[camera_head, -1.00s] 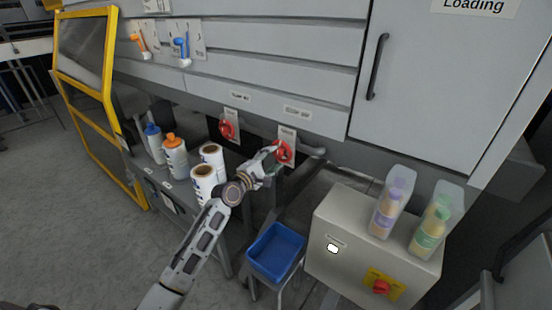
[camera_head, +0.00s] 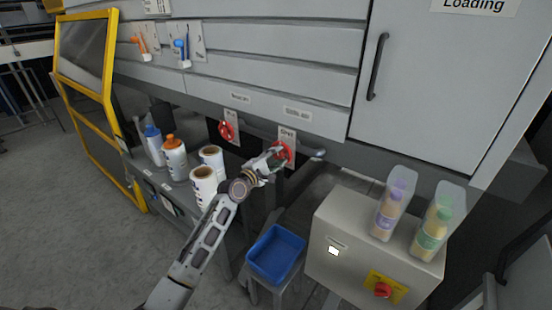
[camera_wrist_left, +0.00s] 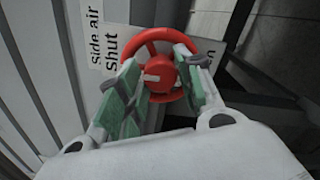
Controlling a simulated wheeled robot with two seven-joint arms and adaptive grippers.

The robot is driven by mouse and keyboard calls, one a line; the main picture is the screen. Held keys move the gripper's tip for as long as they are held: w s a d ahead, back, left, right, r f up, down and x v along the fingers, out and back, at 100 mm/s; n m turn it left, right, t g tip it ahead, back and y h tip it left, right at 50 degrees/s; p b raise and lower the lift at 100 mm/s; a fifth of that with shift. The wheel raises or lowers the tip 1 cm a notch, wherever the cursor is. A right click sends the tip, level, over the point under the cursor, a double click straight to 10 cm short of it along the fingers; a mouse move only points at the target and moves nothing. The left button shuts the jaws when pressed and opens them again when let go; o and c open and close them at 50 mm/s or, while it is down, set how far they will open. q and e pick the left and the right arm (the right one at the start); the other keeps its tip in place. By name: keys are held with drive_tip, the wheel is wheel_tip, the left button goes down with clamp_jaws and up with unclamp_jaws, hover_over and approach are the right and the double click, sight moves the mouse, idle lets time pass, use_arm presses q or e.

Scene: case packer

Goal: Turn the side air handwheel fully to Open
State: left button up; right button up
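The side air handwheel (camera_head: 285,152) is a small red wheel on a white plate, on the machine front under a label. In the left wrist view the red wheel (camera_wrist_left: 159,41) fills the upper middle, with a pale tab at its hub pointing left. "Side air" and "Shut" are printed left of it; the text at the right is mostly hidden. My left gripper (camera_wrist_left: 158,70) is at the wheel, with its green-padded fingers apart on either side of the hub. The fingers cover parts of the rim, and I cannot tell whether they touch it. My right gripper is not in view.
A second red handwheel (camera_head: 226,130) is just left. Bottles and white rolls stand on a grey shelf (camera_head: 178,190). A blue tray (camera_head: 276,254) and a grey box (camera_head: 330,225) with a red knob are below, right of my arm. A pipe end juts out beside the wheel.

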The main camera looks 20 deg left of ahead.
use_arm(q)
drive_tip(key=c, duration=0.4)
drive_tip(key=shift+c, duration=0.2)
